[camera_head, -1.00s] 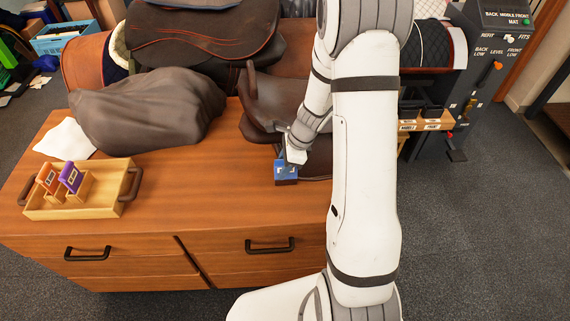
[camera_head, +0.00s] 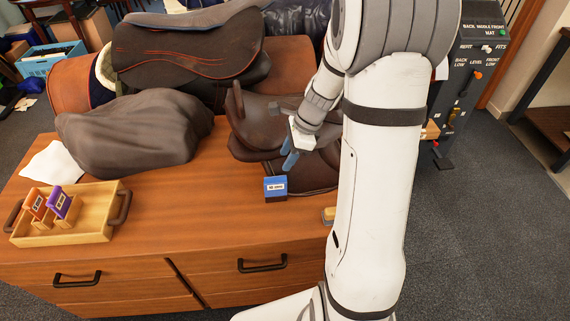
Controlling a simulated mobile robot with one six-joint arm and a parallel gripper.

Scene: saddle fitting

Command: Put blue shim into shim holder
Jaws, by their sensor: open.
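The blue shim (camera_head: 275,188), a small block with a white label, stands on the wooden cabinet top in front of the dark brown saddle. My gripper (camera_head: 290,160) is above and slightly right of it, with blue fingers angled downward. The gripper is open and apart from the shim, with nothing seen between the fingers. A light wooden tray (camera_head: 93,226) with dividers sits at the left, apparently the shim holder. It holds an orange shim (camera_head: 37,204) and a purple shim (camera_head: 58,203).
The brown saddle (camera_head: 255,125) lies close behind the shim. A brown cover (camera_head: 140,130) and a white cloth (camera_head: 52,163) lie behind the tray. The cabinet top (camera_head: 190,220) between tray and shim is clear.

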